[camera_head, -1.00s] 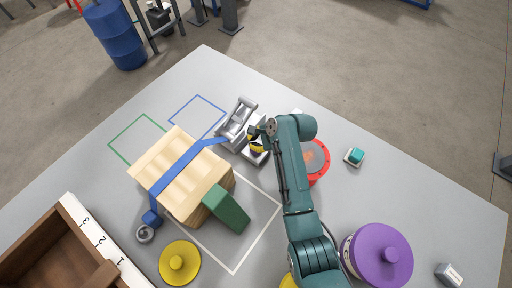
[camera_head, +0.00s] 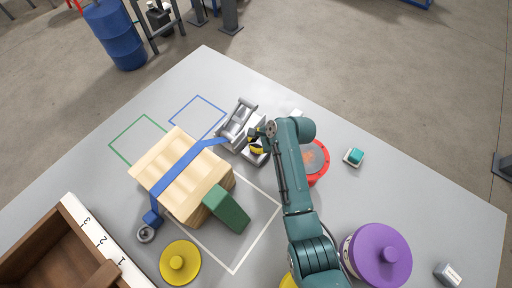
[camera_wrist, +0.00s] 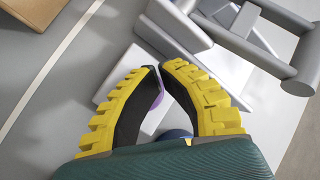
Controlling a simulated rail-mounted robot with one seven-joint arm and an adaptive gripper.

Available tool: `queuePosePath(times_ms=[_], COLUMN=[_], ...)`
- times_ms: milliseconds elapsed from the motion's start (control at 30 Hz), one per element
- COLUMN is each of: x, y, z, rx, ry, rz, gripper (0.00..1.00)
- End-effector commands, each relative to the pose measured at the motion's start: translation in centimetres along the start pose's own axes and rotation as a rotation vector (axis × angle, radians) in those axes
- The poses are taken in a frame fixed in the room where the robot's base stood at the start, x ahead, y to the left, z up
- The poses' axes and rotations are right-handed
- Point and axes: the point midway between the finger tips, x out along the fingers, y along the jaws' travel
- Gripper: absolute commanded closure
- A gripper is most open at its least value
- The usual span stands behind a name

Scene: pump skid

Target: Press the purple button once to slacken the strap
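A purple button (camera_wrist: 159,92) shows in the wrist view, partly hidden between and behind my fingers, on a pale housing (camera_wrist: 116,80). My gripper (camera_wrist: 158,67) has its yellow-and-black fingers drawn together at the tips with nothing held. The tips overlap the button in the picture; I cannot tell whether they touch it. In the head view my gripper (camera_head: 257,143) is beside the grey metal ratchet (camera_head: 237,118). The blue strap (camera_head: 178,172) runs from the ratchet over the wooden block (camera_head: 165,158) to a small ring at lower left.
A green wedge (camera_head: 227,209) leans by the block. A red-rimmed disc (camera_head: 321,174) lies under my arm. A teal button (camera_head: 355,155), a purple-lidded drum (camera_head: 382,252), a yellow knobbed disc (camera_head: 178,263) and a wooden crate (camera_head: 45,245) are also on the table.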

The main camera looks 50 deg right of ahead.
Motion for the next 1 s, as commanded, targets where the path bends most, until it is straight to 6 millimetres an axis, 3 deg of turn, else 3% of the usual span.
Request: queuePosePath(times_ms=[1000], x=[0.75], y=[0.39], z=[-0.41], rx=[0.001], ry=[0.000], rz=[0.000], gripper=[1.00])
